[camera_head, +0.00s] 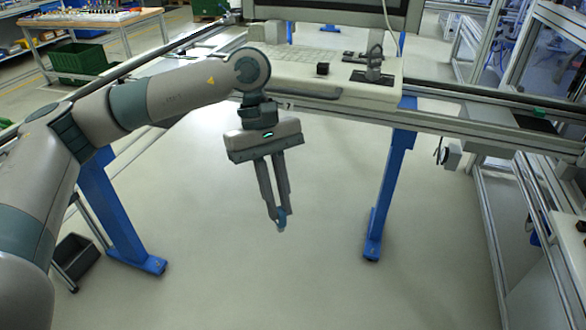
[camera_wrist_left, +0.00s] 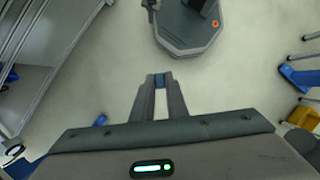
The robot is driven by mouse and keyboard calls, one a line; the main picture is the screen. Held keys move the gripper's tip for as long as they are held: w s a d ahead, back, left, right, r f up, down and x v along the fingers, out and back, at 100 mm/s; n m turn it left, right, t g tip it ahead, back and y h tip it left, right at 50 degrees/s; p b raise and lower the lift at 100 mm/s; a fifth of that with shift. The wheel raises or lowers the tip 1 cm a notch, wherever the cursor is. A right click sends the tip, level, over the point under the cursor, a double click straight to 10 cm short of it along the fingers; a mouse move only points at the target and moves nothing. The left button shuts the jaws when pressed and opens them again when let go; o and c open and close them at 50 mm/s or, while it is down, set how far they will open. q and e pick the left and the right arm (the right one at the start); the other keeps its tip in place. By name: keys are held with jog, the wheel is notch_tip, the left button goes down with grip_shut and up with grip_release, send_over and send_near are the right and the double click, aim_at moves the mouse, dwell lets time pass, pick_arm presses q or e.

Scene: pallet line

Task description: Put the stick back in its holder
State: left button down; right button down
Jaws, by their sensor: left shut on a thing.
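My left gripper (camera_head: 279,212) hangs pointing down in front of the pallet line, over open floor. Its fingers are shut on a small blue-grey piece (camera_head: 281,224), whose pale lower end shows just below the fingertips. I take this piece to be the stick; most of it is hidden by the fingers. In the left wrist view the fingertips (camera_wrist_left: 159,80) close on a small dark blue piece. A grey metal fixture (camera_head: 374,65) on a dark plate stands on the white pallet, up and right of the gripper; I cannot tell whether it is the holder. My right gripper is not in view.
The white pallet (camera_head: 290,78) rests on the line's rails, with a small black block (camera_head: 322,69) on it. Blue legs (camera_head: 388,195) stand below the line. A dark bin (camera_head: 75,262) is on the floor at left. The floor around the gripper is clear.

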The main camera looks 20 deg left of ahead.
pick_arm(q)
jog(key=s+a+f+m+g+y, duration=0.1)
jog(key=s+a+f+m+y, duration=0.2)
jog(key=f+m, duration=0.6)
jog(key=shift+s+a+f, duration=0.7)
jog(key=shift+a+f, duration=0.05)
jog(key=shift+f, duration=0.1)
jog(key=shift+d, duration=0.1)
